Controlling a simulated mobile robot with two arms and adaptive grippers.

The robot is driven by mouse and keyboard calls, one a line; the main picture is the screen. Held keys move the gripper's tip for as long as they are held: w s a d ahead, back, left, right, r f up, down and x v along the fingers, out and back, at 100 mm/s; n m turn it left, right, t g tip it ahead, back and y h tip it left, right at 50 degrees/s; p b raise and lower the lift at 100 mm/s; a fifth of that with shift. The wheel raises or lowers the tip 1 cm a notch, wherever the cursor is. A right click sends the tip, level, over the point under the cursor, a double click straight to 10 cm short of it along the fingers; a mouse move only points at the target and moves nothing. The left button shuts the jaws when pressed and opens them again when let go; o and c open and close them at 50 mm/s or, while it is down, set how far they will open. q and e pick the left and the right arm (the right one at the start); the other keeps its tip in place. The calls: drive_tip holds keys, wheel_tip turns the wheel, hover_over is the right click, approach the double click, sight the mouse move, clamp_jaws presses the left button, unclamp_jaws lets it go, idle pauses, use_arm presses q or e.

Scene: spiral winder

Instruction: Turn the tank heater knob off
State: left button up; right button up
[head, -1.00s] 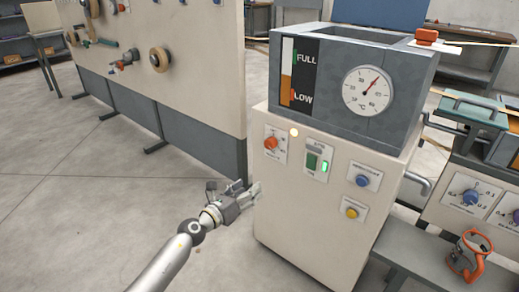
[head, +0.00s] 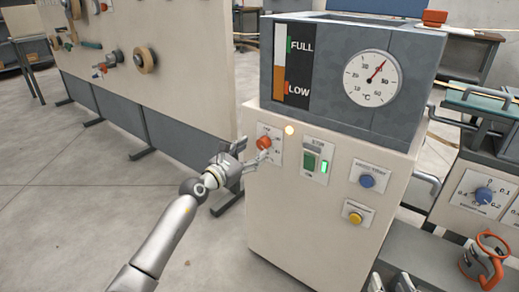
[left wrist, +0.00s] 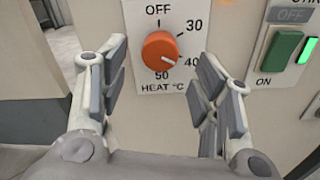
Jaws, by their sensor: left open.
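The orange heater knob (head: 264,143) is on the front of the pale cabinet. In the left wrist view the knob (left wrist: 160,50) sits on a plate labelled HEAT °C, with OFF at top left and 30, 40 and 50 around it. Its white mark points toward 40. My left gripper (head: 254,158) is open in front of the knob. In the left wrist view its padded fingers stand on either side of the knob, with visible gaps; contact does not show. Parts that look like my right gripper's fingertips (head: 392,283) show at the bottom edge, mostly cut off.
The grey tank (head: 345,75) is above. A tool panel (head: 185,90) stands to the left.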

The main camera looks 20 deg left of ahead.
sight(261, 145)
use_arm(q)
drive_tip(key=b+x, duration=0.1)
drive_tip(key=x, duration=0.3)
drive_tip(key=shift+b, duration=0.3)
drive_tip(key=shift+w+d, duration=0.1)
drive_tip(key=shift+w, duration=0.2)
use_arm(e)
wheel_tip(261, 145, up, 9)
drive_tip(key=a+t+y, duration=0.1)
drive_tip(key=t, duration=0.4)
drive_tip(key=shift+a+y, duration=0.15)
drive_tip(key=shift+y, duration=0.15)
use_arm(q)
drive_tip(key=shift+c, duration=0.2)
use_arm(e)
drive_tip(key=shift+f, duration=0.1)
use_arm(q)
drive_tip(key=c, duration=1)
